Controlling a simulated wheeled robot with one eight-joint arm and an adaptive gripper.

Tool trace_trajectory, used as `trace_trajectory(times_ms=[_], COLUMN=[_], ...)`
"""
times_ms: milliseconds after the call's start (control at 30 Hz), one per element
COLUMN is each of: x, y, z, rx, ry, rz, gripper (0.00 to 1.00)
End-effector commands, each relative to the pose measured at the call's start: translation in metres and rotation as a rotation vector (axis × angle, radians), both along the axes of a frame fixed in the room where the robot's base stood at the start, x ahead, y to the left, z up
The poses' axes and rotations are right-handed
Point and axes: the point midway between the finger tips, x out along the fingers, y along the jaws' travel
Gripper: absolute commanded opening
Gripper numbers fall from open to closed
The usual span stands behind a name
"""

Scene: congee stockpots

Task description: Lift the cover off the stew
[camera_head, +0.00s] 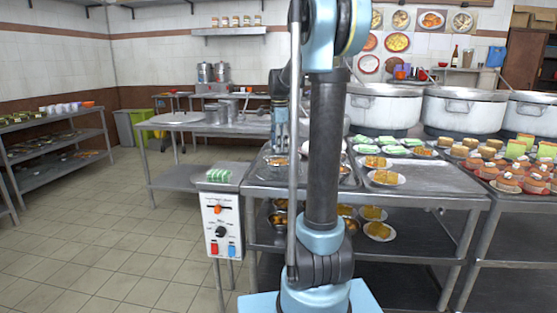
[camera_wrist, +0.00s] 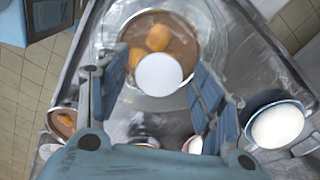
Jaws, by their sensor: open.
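The stew (camera_wrist: 183,45) is brown with orange chunks and sits in a round dish at the top middle of the wrist view. A clear glass cover (camera_wrist: 214,35) appears to lie over it. A round white knob (camera_wrist: 160,75) shows above the stew, seen from above. My gripper (camera_wrist: 158,72) is open, with one blue-grey finger on each side of the knob and a gap visible at both sides. How far the fingertips are above the cover I cannot tell. In the head view my arm hides much of this part of the table.
The dish stands on a metal tray (camera_wrist: 285,70). A bowl with a white round thing (camera_wrist: 278,126) is at the right, and a small bowl with orange food (camera_wrist: 63,122) at the left. Plates of food (camera_head: 386,178) and large stockpots (camera_head: 385,108) stand to the right.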

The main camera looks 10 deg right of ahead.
Motion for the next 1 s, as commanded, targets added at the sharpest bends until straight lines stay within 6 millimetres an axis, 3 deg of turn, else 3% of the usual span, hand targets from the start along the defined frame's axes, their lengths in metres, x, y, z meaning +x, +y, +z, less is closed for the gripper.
trace_trajectory(times_ms=[200, 467, 500, 767, 1000], x=[0.000, 0.000, 0.000, 0.000, 0.000], y=[0.000, 0.000, 0.000, 0.000, 0.000], z=[-0.001, 0.000, 0.000, 0.002, 0.031], rx=[0.000, 0.000, 0.000, 0.000, 0.000], ry=[0.000, 0.000, 0.000, 0.000, 0.000], rz=[0.000, 0.000, 0.000, 0.000, 0.000], gripper=[0.61, 0.02, 0.00, 0.00, 0.00])
